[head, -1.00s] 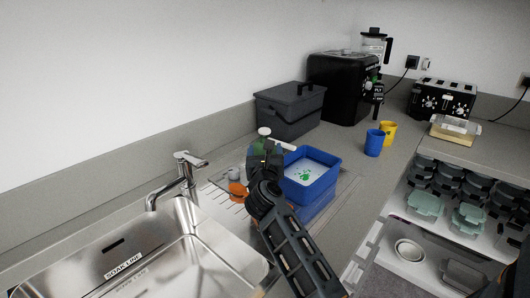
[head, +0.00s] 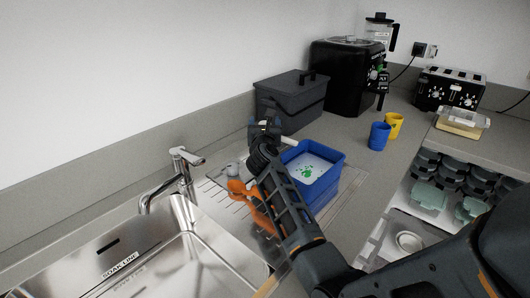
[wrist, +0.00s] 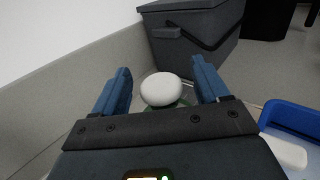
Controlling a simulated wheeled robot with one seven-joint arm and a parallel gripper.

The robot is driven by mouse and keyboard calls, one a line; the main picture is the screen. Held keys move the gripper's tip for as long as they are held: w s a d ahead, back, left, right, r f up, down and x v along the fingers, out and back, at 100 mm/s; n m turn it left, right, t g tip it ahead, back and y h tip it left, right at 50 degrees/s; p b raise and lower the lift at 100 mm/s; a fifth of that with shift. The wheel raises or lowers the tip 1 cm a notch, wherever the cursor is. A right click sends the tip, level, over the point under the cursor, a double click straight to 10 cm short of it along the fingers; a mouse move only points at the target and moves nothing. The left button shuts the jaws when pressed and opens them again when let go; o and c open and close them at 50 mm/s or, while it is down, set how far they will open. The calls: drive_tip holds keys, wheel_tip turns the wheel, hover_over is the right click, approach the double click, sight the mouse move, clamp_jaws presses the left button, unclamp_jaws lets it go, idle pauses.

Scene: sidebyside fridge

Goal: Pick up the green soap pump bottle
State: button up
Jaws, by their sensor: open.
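In the wrist view the green soap pump bottle shows as a rounded white pump top (wrist: 160,89) with a little green (wrist: 158,105) below it. My gripper (wrist: 160,80) is open, with one blue finger on each side of the pump top and a gap on both sides. The lower bottle is hidden by the gripper body. In the head view my gripper (head: 264,128) is over the back of the drainer beside the blue tub, and my arm hides most of the bottle.
A blue tub (head: 325,188) stands right of my gripper. A dark grey lidded box (head: 290,103) is close behind. The wall is to the left. An orange object (head: 238,188) and a tap (head: 180,180) are nearer. Blue (head: 379,136) and yellow (head: 394,124) cups stand farther right.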

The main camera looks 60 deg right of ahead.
drive_tip(key=shift+c, duration=0.2)
clamp_jaws()
idle(0.6)
